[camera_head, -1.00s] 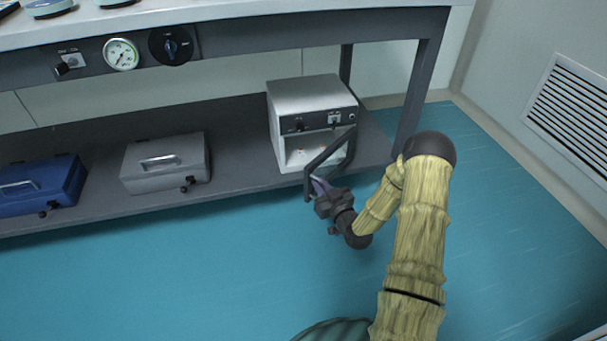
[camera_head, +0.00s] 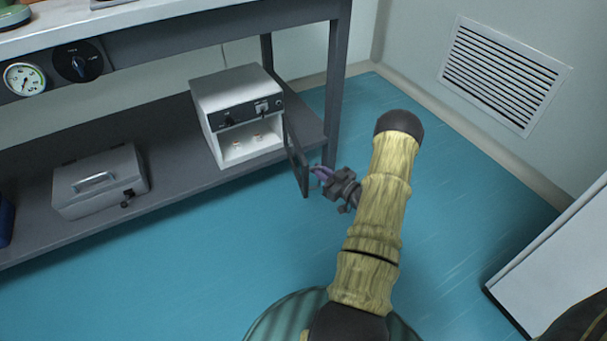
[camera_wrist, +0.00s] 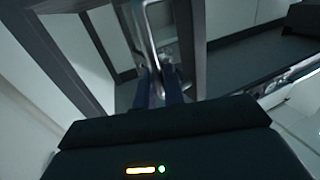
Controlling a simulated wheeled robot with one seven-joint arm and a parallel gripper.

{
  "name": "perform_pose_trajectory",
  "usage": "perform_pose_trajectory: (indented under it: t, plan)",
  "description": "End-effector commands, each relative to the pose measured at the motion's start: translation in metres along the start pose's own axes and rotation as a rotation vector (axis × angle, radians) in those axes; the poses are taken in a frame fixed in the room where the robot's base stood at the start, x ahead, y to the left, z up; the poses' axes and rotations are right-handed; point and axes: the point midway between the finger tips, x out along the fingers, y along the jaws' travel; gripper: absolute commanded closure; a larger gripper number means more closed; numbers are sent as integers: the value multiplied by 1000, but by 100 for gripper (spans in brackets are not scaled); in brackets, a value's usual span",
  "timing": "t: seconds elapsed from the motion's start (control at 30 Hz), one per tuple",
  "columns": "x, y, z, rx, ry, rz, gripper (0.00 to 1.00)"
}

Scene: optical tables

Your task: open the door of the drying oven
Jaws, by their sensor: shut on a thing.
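The drying oven (camera_head: 237,92) is a white-grey box on the lower shelf, with knobs on its dark front strip. Its dark-framed door (camera_head: 297,158) stands wide open at the right side of the opening, and the pale interior shows a few small items. My gripper (camera_head: 318,174) is at the outer side of the door near its free edge, shut on the door handle. In the wrist view, the two bluish fingers (camera_wrist: 159,88) close around the silver handle bar (camera_wrist: 143,38). In the head view the fingers largely hide the handle.
A grey case (camera_head: 99,182) sits on the lower shelf (camera_head: 170,200) left of the oven. A table leg (camera_head: 334,90) stands just behind the door. The blue floor (camera_head: 200,270) in front is clear. A white cabinet (camera_head: 560,265) stands at the right.

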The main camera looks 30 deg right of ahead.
Motion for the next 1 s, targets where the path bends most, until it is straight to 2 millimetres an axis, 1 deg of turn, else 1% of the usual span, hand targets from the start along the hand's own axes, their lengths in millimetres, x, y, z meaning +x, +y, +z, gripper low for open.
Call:
perform_pose_trajectory:
  t: [0.03,0.2,0.53,0.57,0.6,0.63,0.87,1.0]
  plan:
    - [-1,5,-1,-3,4,-5,100]
    - [-4,11,-1,-1,5,-20,100]
    - [-4,11,-2,-1,7,-23,100]
    - [-4,11,-2,-1,7,-23,88]
    - [-4,11,-2,-1,7,-23,80]
    - [-4,11,-2,-1,6,-23,74]
    - [-5,11,-1,0,4,-23,74]
    - [-9,11,-1,0,3,-22,74]
